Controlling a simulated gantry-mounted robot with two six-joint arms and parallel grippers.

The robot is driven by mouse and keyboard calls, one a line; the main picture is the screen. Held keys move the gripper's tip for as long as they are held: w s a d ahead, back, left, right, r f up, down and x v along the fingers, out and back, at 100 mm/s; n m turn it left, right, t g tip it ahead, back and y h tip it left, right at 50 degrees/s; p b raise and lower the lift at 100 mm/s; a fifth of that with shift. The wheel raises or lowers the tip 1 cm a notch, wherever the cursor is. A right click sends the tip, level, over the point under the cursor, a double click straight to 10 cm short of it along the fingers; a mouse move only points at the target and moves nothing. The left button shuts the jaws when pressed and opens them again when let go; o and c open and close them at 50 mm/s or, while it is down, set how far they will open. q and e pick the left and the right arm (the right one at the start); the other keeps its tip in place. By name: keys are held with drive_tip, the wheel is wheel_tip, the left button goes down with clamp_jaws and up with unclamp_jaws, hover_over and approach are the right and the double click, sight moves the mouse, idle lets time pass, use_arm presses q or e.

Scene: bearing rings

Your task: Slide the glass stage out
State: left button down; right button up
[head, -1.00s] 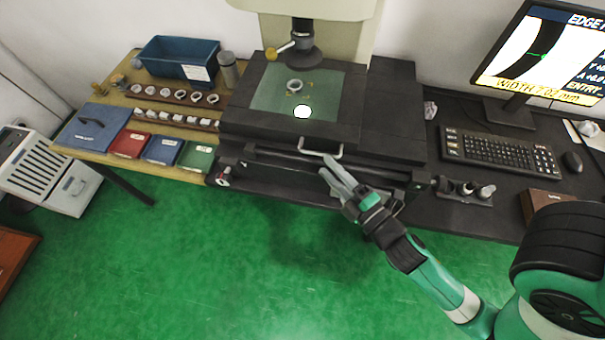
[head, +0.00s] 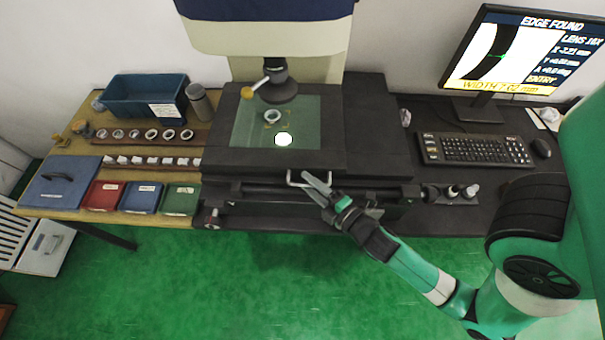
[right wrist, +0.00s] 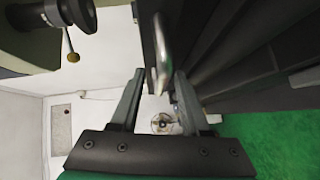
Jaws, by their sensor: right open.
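The glass stage (head: 246,133) is a greenish pane set in the black microscope bed (head: 340,150), with a metal ring (head: 273,116) and a bright white spot (head: 284,139) on it. A pale bar handle (head: 292,180) sticks out from the front edge of the bed. My right gripper (head: 314,183) is at the handle, its jaws open. In the right wrist view, the handle (right wrist: 161,50) shows ahead of and between the two spread fingers (right wrist: 155,100); I cannot tell whether they touch it. My left gripper is not in view.
The optics head (head: 277,85) hangs above the glass. Ring racks (head: 150,145), coloured boxes (head: 140,197) and a blue bin (head: 150,97) are on the left. A keyboard (head: 475,149) and monitor (head: 510,55) are on the right. The green floor in front is clear.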

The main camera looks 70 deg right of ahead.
drive_tip(key=shift+w+d+f, duration=0.1)
drive_tip(key=shift+w, duration=0.1)
drive_tip(key=shift+s, duration=0.15)
drive_tip(key=shift+c, duration=0.4)
clamp_jaws()
idle(0.8)
